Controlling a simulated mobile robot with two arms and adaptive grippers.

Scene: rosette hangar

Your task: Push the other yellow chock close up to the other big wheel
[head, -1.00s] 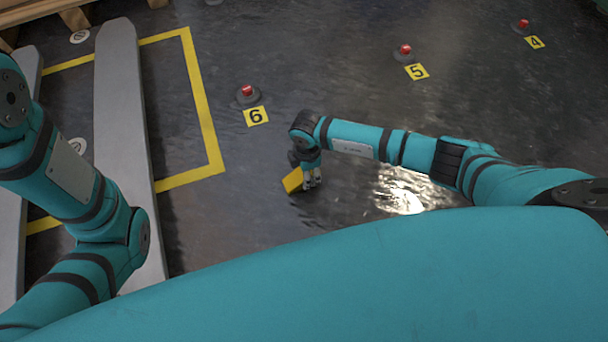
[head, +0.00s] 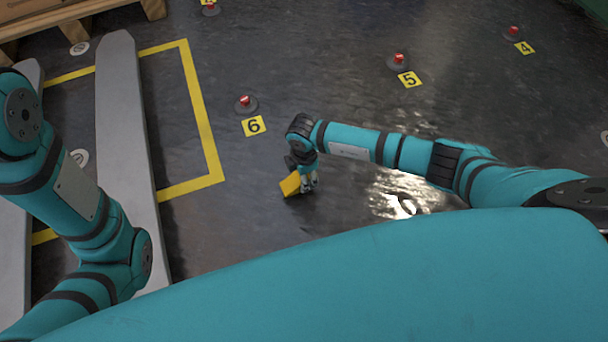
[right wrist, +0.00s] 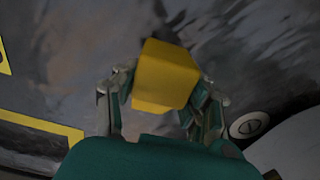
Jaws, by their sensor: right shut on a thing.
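A yellow chock (head: 289,185) is held by my right gripper (head: 308,185) over the dark floor, in the middle of the head view. In the right wrist view the chock (right wrist: 166,76) sits between the two fingers of the right gripper (right wrist: 160,95), which are shut on it. Whether the chock touches the floor I cannot tell. My left arm comes in at the left of the head view, but its gripper is out of the picture. No big wheel shows in either view.
Two long grey forks (head: 128,150) lie at the left, by a yellow floor outline (head: 205,120). Red-topped dark discs (head: 246,104) stand beside yellow number plates 6 (head: 254,125), 5 (head: 410,79) and 4 (head: 525,48). A wooden pallet (head: 60,22) is at the top left. Floor around the chock is clear.

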